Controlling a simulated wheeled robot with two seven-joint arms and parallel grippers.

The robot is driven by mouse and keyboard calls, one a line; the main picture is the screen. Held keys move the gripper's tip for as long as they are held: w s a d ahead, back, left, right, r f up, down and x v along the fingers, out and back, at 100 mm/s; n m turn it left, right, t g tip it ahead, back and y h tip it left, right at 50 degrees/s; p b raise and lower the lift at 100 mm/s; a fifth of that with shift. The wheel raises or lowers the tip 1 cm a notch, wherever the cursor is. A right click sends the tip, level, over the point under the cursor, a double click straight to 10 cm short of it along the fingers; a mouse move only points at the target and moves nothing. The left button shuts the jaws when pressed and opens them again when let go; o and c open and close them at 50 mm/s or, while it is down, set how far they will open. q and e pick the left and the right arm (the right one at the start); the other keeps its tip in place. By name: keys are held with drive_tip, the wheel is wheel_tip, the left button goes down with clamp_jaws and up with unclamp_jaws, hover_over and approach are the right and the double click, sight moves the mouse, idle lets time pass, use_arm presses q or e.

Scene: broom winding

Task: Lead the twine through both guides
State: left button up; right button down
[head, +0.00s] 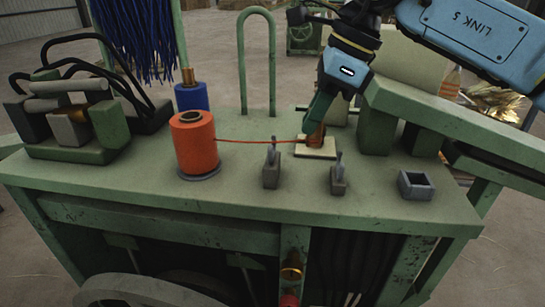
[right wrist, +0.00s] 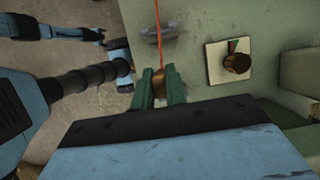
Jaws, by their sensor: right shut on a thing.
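The red-orange twine (head: 245,141) runs nearly straight from the orange spool (head: 193,145) to my right gripper (head: 313,140). My right gripper is shut on the twine's end, a small brownish piece (right wrist: 159,84) between its green fingers. The left guide (head: 271,167) and right guide (head: 338,178) are grey pronged blocks on the green bench. The twine passes just above or behind the left guide's tip in the head view. In the right wrist view it crosses the blurred guide (right wrist: 158,33); whether it sits inside is unclear. A blue arm, probably my left, ends at a tiny gripper (right wrist: 98,35).
A pale plate (head: 316,153) with a knob (right wrist: 237,63) lies by the gripper. An open grey box (head: 416,185) sits on the bench's right. A blue spool (head: 191,97) and a green hoop (head: 272,60) stand behind. The front strip of the bench is clear.

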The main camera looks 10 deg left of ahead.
drive_tip(key=shift+f+b, duration=0.35)
drive_tip(key=shift+f, duration=0.3)
drive_tip(key=shift+r+p, duration=0.85)
drive_tip(key=shift+r, duration=0.15)
drive_tip(key=shift+d, duration=0.1)
drive_tip(key=d+b, duration=0.1)
drive_tip(key=d, duration=1.1)
drive_tip(key=shift+w, duration=0.35)
drive_tip(key=shift+a+f+b, duration=0.1)
drive_tip(key=shift+f+b, duration=0.2)
